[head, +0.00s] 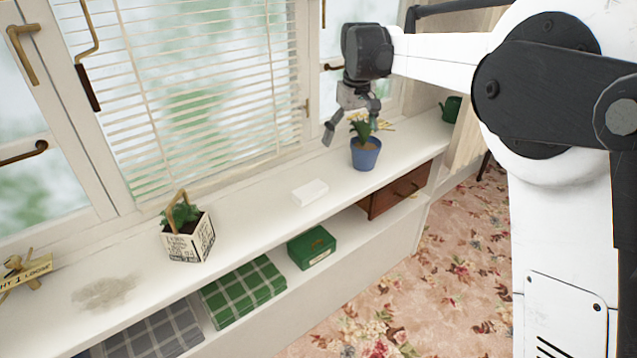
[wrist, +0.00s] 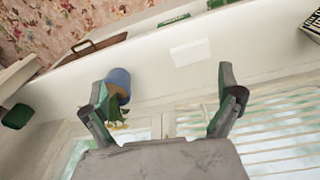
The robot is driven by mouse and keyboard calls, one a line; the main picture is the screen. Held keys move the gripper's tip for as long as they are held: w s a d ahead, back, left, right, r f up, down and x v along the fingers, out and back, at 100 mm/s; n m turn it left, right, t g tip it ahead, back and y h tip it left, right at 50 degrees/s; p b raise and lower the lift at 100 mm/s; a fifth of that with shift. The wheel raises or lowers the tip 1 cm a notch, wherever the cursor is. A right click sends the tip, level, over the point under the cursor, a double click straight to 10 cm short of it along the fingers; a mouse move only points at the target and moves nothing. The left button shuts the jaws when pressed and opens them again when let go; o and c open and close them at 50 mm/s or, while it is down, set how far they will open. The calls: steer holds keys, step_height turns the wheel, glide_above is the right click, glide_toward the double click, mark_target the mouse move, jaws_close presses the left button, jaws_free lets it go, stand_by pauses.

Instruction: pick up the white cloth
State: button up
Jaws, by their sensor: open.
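The white cloth (head: 310,192) is a small, flat, folded rectangle lying on the white window shelf (head: 255,205), near its middle. In the wrist view the cloth (wrist: 190,52) lies beyond the fingertips, between their lines and nearer the right finger. My gripper (head: 350,122) is open and empty. In the head view it hangs above the shelf, up and to the right of the cloth and apart from it. One finger overlaps the yellow-flowered plant in the blue pot (head: 365,154); I cannot tell whether they touch.
A plant in a lettered white box (head: 188,240) stands left of the cloth. A grey stain (head: 104,292) marks the shelf further left. A green watering can (head: 451,109) stands at the far right end. Window blinds (head: 190,90) rise behind. The shelf around the cloth is clear.

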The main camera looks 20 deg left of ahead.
steer(key=w+a+f+n+g+p, duration=0.1)
steer(key=w+a+f+n, duration=0.1)
steer(key=a+f, duration=0.85)
glide_above(310, 189)
steer(key=shift+h, duration=0.3)
steer(key=f, duration=0.7)
steer(key=shift+w+a, duration=0.1)
steer(key=shift+a, duration=0.1)
steer(key=shift+d+f, duration=0.2)
steer(key=shift+f, duration=2.6)
steer(key=shift+c, duration=0.4)
steer(key=c, duration=0.8)
